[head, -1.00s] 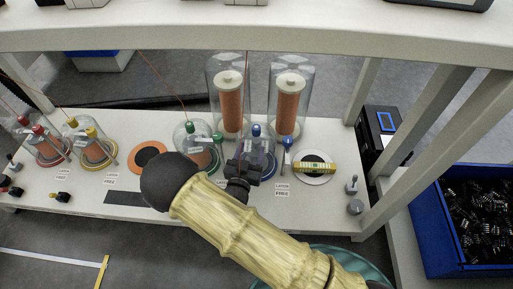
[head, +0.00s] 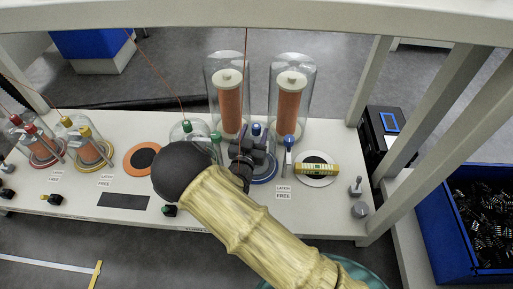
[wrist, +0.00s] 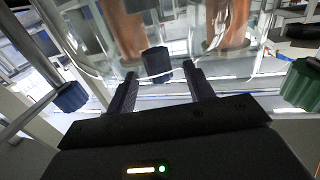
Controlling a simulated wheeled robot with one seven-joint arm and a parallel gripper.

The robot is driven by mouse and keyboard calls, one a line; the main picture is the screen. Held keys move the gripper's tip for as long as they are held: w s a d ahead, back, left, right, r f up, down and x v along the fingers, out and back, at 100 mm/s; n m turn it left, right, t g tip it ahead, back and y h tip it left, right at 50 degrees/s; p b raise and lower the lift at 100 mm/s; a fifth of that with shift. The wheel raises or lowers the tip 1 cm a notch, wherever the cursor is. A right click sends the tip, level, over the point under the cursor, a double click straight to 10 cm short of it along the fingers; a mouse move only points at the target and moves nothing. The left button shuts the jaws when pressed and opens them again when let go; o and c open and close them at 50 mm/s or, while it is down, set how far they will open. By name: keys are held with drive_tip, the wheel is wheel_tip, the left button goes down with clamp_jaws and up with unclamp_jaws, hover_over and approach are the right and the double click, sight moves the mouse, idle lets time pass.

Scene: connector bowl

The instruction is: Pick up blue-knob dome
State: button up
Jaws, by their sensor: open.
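The blue-knob dome (head: 264,168) is a clear dome on a blue ring base, on the white bench below the two tall glass cylinders. Its blue knob (head: 256,128) shows just above my gripper (head: 249,147), which hides much of the dome. In the wrist view the open fingers of my gripper (wrist: 160,74) point toward the blue knob (wrist: 156,62), which appears in the gap between the fingertips. I cannot tell whether they touch it. A blue-handled latch post (head: 288,144) stands just right of the dome, by a "latch free" label.
A green-knob dome (head: 189,130) stands close on the left, partly behind my arm. Two tall cylinders with orange cores (head: 229,100) stand behind. Red (head: 38,143) and yellow (head: 91,146) domes are farther left.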

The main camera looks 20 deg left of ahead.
drive_tip(key=shift+w+f+b, duration=0.15)
drive_tip(key=shift+w+b, duration=0.35)
drive_tip(key=shift+w, duration=0.95)
drive_tip(key=shift+w, duration=0.1)
